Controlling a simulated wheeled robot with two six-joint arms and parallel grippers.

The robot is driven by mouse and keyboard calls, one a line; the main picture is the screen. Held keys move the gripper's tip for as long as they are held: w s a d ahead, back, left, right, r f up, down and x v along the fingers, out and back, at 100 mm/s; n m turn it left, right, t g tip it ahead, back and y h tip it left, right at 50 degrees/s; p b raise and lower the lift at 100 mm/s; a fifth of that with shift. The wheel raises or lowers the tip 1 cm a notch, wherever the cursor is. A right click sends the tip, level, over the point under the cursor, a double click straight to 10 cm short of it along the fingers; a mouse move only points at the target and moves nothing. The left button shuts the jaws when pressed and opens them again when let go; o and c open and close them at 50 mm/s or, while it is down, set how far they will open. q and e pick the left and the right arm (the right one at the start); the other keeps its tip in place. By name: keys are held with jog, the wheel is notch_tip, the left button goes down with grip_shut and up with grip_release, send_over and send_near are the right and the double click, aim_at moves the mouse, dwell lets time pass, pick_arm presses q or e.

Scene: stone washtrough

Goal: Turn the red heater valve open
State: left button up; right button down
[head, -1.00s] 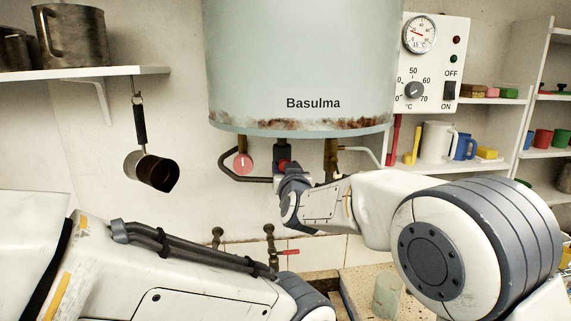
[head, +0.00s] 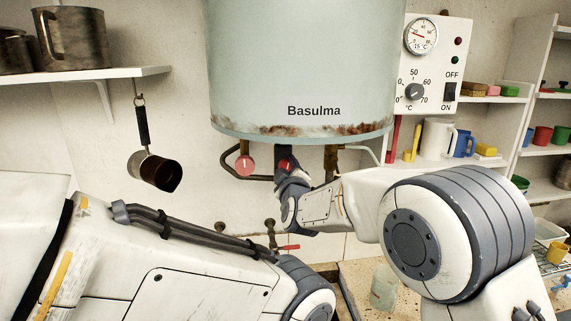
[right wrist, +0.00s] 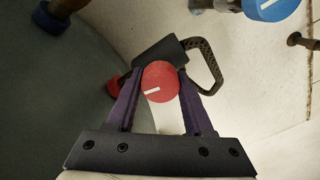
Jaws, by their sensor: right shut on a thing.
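The red heater valve knob (right wrist: 160,82), round with a short white mark, sits between the purple fingers of my right gripper (right wrist: 161,100) in the right wrist view. The fingers are shut on its sides, and the mark slants toward the lower left. In the head view, my right gripper (head: 286,170) is at this red knob under the grey heater (head: 300,80), mostly covering it. My left arm comes in from the left, but its gripper is out of view.
A pinkish-red round knob (head: 245,165) hangs on the pipe just left of my right gripper. A blue knob (right wrist: 272,6) shows in the wrist view. A red-handled tap (head: 285,247) is below. A pan (head: 154,170) hangs at left.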

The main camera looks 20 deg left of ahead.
jog(key=shift+d+r+n+p, duration=0.1)
jog(key=shift+n+p, duration=0.25)
jog(key=shift+n, duration=0.85)
jog(key=shift+c, duration=1.4)
grip_release()
